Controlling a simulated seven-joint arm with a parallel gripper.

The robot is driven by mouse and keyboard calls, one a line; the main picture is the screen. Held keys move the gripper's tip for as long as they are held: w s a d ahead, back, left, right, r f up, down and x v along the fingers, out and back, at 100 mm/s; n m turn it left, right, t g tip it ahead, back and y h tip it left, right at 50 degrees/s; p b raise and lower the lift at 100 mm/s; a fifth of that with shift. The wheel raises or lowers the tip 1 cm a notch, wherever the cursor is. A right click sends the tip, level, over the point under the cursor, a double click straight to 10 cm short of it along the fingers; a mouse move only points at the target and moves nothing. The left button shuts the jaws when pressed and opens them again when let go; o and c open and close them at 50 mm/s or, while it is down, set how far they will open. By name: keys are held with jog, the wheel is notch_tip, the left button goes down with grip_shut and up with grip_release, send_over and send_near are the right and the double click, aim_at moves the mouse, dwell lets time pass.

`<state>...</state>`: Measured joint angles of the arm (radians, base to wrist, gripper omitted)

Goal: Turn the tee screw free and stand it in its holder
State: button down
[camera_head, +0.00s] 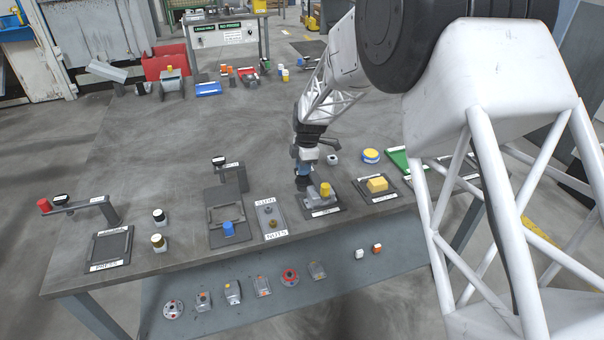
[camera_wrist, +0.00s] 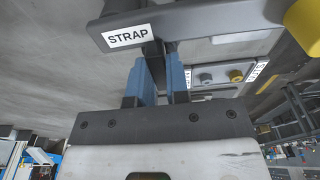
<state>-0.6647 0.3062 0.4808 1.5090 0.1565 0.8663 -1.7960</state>
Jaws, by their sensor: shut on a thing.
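My gripper (camera_head: 304,172) points down at the back left of a grey fixture (camera_head: 314,202) with a yellow knob (camera_head: 325,190). In the wrist view its blue fingers (camera_wrist: 157,78) are shut on a dark upright piece (camera_wrist: 154,62), which looks like the tee screw; its ends are mostly hidden. The dark plate labelled STRAP (camera_wrist: 190,20) passes close over the fingertips, with the yellow knob (camera_wrist: 304,28) at the right. I cannot tell whether the screw is still seated, nor which piece is its holder.
Left of the fixture are a light plate (camera_head: 262,211) with two round pieces and a dark stand (camera_head: 213,207) with a blue knob. A yellow block (camera_head: 377,184) on a dark tray is to the right. A yellow-blue round piece (camera_head: 370,155) stands behind.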

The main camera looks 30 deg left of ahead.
jog(key=shift+r, duration=0.8)
dwell(1.1)
jog(key=shift+r, duration=1.3)
jog(key=shift+r, duration=2.2)
jog(key=shift+w+r, duration=0.2)
jog(key=shift+r, duration=0.05)
jog(key=w+d+f, duration=0.1)
jog(key=w, duration=0.7)
jog(key=w+d+f, duration=0.2)
jog(key=w, duration=0.7)
jog(key=shift+w+d, duration=0.3)
jog(key=shift+f, duration=0.25)
jog(key=shift+f, duration=2.75)
